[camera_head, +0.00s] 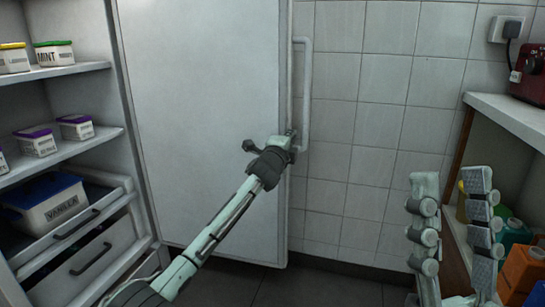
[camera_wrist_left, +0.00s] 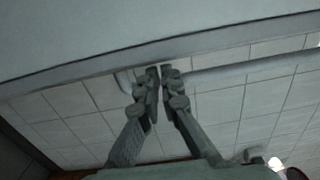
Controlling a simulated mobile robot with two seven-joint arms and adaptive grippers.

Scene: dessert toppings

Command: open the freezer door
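The white freezer door (camera_head: 205,110) stands swung wide open, its inner face towards me and shelves showing at left. Its pale handle (camera_head: 306,80) sticks out past the door's right edge and also shows in the left wrist view (camera_wrist_left: 245,69). My left gripper (camera_head: 289,138) is at that edge by the handle's lower end. In the left wrist view its fingertips (camera_wrist_left: 159,73) are close together, overlapping the handle bar; I see no clear grip around it. My right gripper (camera_head: 452,185) is open and empty, pointing up at the right.
Freezer shelves (camera_head: 70,68) hold several labelled tubs, with a vanilla tub (camera_head: 62,212) in a lower drawer. Drawers with dark handles (camera_head: 92,258) sit below. A tiled wall (camera_head: 375,110) stands behind the door. A counter (camera_head: 515,118) with bottles beneath is at right, near my right gripper.

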